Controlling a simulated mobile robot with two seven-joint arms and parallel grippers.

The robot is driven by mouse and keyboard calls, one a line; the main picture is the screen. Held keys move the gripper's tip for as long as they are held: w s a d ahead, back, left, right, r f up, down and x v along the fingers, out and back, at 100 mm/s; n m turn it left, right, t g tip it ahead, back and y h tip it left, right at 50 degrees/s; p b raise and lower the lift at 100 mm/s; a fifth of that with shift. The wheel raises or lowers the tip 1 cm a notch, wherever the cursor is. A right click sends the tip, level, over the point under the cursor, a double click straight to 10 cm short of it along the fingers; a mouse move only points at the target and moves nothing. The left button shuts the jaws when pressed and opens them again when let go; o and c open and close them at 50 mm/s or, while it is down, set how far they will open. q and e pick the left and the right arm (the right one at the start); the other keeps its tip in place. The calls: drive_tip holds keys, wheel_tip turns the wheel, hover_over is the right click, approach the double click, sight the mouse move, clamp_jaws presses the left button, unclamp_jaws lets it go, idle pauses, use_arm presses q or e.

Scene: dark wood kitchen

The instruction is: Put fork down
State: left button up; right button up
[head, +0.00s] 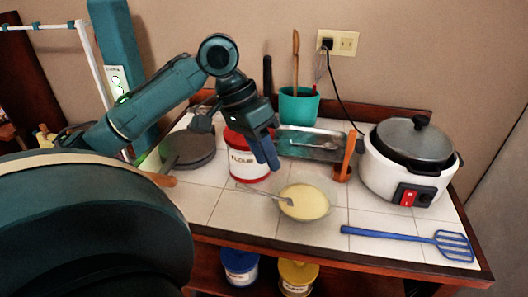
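A silver fork (264,193) lies tilted across the left rim of a clear bowl (330,197). Its head rests in or over the pale yellow contents, and its handle sticks out to the left. My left gripper (269,164) points down in front of the red and white flour canister (249,168). It is above and behind the fork, apart from it, and I see nothing held in it. Its blue fingers overlap in this view, so the gap between them is unclear. My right gripper is not in view.
A metal tray (322,155) lies behind the bowl, with a teal utensil pot (298,106) behind it. A rice cooker (390,178) stands at right. A blue spatula (393,233) lies at front right. A dark pan (188,149) sits at left. Tiles left of the bowl are clear.

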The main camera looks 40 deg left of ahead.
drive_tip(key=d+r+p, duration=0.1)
drive_tip(key=p, duration=0.3)
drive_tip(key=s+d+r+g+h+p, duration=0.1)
drive_tip(key=p, duration=0.3)
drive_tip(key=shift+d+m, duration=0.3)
